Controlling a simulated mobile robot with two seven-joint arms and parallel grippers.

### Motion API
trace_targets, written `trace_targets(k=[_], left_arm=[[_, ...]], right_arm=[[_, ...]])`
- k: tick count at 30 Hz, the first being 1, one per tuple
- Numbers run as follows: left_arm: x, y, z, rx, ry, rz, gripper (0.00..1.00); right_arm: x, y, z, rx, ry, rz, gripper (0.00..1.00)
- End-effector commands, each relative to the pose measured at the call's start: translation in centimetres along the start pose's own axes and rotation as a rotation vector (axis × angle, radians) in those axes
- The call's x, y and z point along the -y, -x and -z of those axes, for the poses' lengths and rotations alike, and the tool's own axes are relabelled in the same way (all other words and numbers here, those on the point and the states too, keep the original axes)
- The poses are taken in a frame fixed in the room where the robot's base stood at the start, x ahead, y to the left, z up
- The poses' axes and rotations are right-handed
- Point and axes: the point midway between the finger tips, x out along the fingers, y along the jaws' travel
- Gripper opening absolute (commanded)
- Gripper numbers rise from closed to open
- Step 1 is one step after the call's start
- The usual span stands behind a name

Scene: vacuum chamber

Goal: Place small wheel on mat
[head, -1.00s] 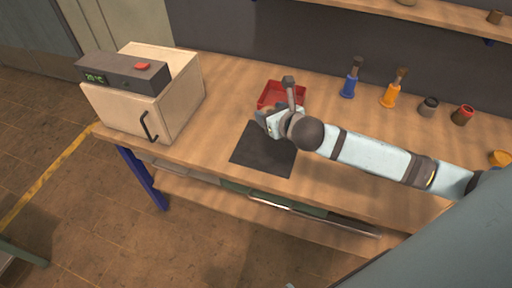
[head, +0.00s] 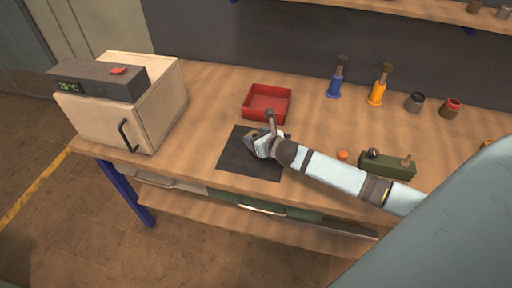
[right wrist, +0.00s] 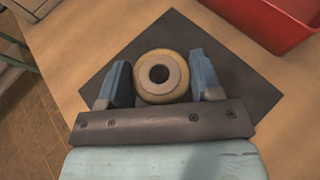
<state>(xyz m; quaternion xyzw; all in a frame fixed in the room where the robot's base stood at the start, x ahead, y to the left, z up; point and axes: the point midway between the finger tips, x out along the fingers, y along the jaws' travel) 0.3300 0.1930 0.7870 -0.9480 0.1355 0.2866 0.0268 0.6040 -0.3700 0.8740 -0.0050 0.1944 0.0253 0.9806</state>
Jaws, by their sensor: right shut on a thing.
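The small wheel (right wrist: 161,76) is a tan ring with a grey hub and a dark centre hole. In the right wrist view it sits between the two blue fingers of my right gripper (right wrist: 160,82), which is shut on it. The dark mat (right wrist: 235,75) lies behind and below the wheel. In the head view my right gripper (head: 255,140) is over the mat (head: 240,164), near its upper middle. The wheel is mostly hidden by the gripper there. I cannot tell whether the wheel touches the mat. My left gripper is not in view.
A red tray (head: 267,103) stands just behind the mat, and a beige oven-like box (head: 125,103) stands at the left. A green block device (head: 386,165) lies near my right forearm. Blue (head: 336,82) and orange (head: 378,87) tools stand at the back. Bench left of the mat is clear.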

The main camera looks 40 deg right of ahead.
Motion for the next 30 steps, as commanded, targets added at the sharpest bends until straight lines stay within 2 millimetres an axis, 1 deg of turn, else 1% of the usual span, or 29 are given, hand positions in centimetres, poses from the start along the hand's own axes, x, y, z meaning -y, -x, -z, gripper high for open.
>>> trace_targets(k=[5,12,23,24,26,27,30], left_arm=[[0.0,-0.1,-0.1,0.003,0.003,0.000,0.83],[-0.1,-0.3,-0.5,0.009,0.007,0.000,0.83],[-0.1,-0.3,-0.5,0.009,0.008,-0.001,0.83],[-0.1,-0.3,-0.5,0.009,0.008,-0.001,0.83],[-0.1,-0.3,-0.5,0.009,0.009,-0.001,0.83],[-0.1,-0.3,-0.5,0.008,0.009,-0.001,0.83],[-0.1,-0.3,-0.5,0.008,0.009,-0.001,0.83]], right_arm=[[0.0,-0.4,1.0,0.001,-0.001,0.000,0.24],[0.0,-1.6,3.9,0.000,-0.001,0.001,0.24],[0.0,-1.8,4.3,0.002,0.002,0.000,0.24],[0.0,-1.8,4.5,0.000,0.001,0.000,0.61],[0.0,-1.8,4.4,0.000,0.001,0.000,0.75],[0.0,-1.8,4.4,0.000,0.001,0.000,0.84],[0.0,-1.8,4.4,0.000,0.001,0.000,0.84]])
